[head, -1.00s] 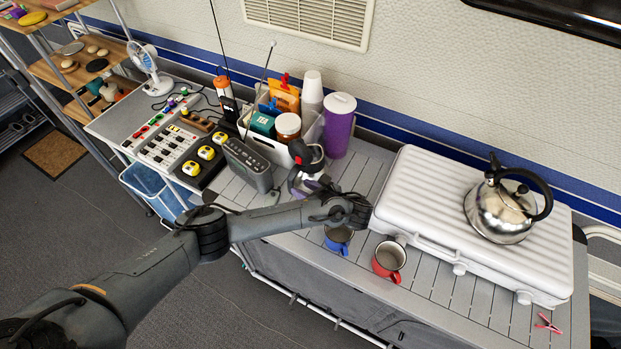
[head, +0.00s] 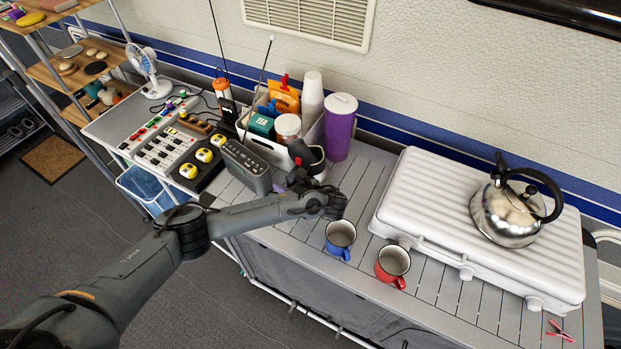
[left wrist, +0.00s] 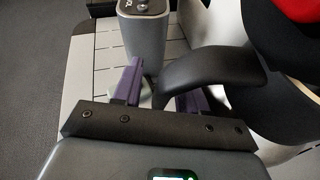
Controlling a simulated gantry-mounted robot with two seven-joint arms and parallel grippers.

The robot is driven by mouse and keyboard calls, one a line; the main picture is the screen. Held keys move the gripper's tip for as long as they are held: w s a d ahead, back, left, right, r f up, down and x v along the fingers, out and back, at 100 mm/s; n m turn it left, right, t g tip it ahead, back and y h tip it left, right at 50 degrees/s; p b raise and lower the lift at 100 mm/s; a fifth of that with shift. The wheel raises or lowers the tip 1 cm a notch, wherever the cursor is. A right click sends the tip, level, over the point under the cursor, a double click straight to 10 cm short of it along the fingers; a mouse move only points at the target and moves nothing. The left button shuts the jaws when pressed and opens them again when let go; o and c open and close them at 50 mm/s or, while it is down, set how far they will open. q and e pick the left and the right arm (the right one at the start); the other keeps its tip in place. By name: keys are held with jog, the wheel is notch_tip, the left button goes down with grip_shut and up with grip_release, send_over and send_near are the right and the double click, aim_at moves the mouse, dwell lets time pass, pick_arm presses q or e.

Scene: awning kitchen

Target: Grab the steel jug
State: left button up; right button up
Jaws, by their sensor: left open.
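The steel jug (head: 317,168) stands on the slatted counter in front of the caddy, partly hidden by my left gripper (head: 299,180). It has a dark top and handle and a red spot. In the left wrist view the jug (left wrist: 285,125) fills the right side, and its black handle (left wrist: 212,72) reaches left towards the space between my purple fingers. My left gripper (left wrist: 160,88) is open with its fingers apart. The handle overlaps the right finger in this view; I cannot tell whether they touch. My right gripper is not in view.
The grey radio (head: 246,168) stands close left of the gripper, also in the left wrist view (left wrist: 143,35). A blue mug (head: 340,238) and red mug (head: 392,265) stand at the front. A purple tumbler (head: 340,130) is behind. A kettle (head: 508,213) sits on the white case (head: 430,205).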

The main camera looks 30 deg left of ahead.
pick_arm(q)
grip_shut()
jog(key=shift+r, duration=0.1)
dwell(1.3)
